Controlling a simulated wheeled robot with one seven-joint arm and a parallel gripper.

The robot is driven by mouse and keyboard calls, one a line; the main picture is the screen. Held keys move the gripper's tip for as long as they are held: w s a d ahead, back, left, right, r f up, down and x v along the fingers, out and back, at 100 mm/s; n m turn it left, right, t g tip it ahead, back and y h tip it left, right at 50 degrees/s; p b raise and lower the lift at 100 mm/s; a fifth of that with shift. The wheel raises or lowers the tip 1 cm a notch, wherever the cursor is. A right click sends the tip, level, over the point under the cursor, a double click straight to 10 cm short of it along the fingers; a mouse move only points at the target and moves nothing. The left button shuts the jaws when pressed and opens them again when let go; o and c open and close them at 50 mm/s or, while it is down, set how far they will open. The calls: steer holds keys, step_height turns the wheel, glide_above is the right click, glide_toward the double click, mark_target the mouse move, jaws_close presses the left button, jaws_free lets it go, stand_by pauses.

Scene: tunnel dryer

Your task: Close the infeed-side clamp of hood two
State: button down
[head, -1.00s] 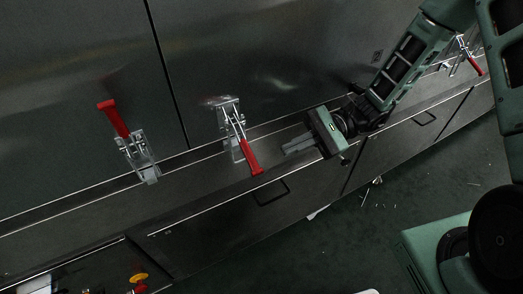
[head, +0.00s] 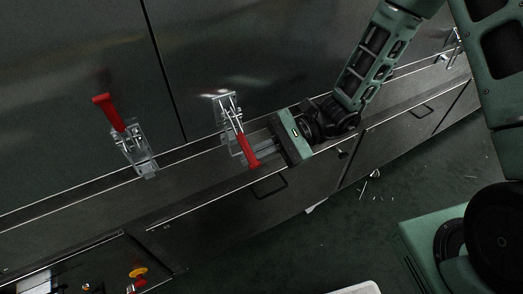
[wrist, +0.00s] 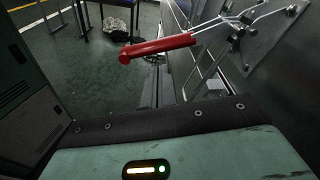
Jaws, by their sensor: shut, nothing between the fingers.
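A toggle clamp (head: 232,125) with a red handle (head: 247,150) sits just right of the vertical panel seam; its handle points down and outward. Another clamp (head: 137,150) left of the seam has its red handle (head: 107,110) pointing up. I cannot tell which clamp is the infeed-side one of hood two. My gripper (head: 257,150) is shut and empty, its fingers right beside the handle of the clamp right of the seam. In the wrist view that red handle (wrist: 157,47) lies across, beyond the fingers (wrist: 157,85); contact cannot be told.
A yellow-and-red knob (head: 138,272) is at lower left. The floor (head: 330,225) has scattered debris.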

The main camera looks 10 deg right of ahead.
steer(key=shift+s+d+r, duration=0.2)
steer(key=shift+s+r, duration=0.05)
steer(key=shift+r, duration=0.45)
steer(key=shift+r, duration=0.1)
steer(key=shift+s+r+p, duration=0.1)
steer(key=shift+r+p, duration=0.1)
steer(key=shift+p, duration=0.55)
